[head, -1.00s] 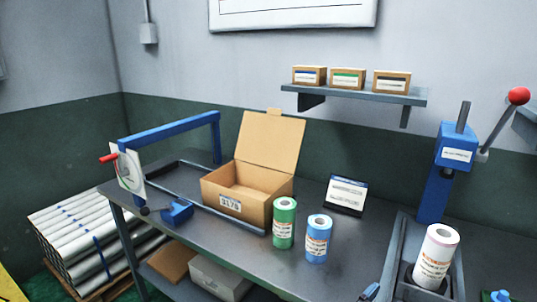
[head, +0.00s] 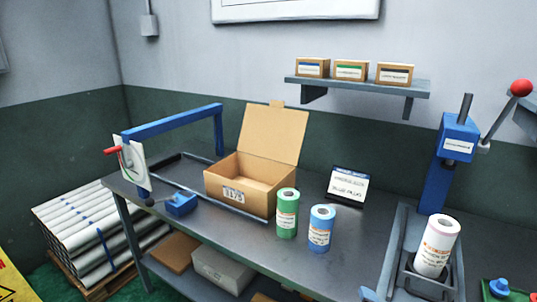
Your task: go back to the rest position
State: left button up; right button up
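Neither of my grippers can be made out in the head view. A small pale blue piece (head: 368,293) shows at the bottom edge, in front of the bench; I cannot tell what it is. An open cardboard box (head: 238,195) stands on the grey bench (head: 300,262) with its lid up. A green roll (head: 287,213) and a blue roll (head: 321,229) stand upright in front of it. A white roll (head: 437,247) stands upright in the grey tray of the blue lever press (head: 443,175) at the right.
A blue frame with a red handle (head: 113,150) stands at the bench's left end. A small sign (head: 347,186) stands behind the rolls. A wall shelf (head: 360,87) holds three small boxes. Wrapped rolls (head: 85,235) are stacked on a pallet at left. Blue and red knobs (head: 500,287) show at lower right.

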jog(key=s+d+f+m+g+y, duration=0.1)
jog(key=s+d+f+m, duration=0.3)
jog(key=s+f, duration=0.3)
jog(key=s+d+f+m+g+y, duration=0.1)
jog(key=s+d+f+m+g, duration=0.1)
jog(key=s+d+f+m, duration=0.3)
jog(key=s+f+m, duration=0.1)
jog(key=s+f, duration=0.1)
jog(key=s, duration=0.2)
jog(key=shift+s+m, duration=0.2)
jog(key=shift+m, duration=0.2)
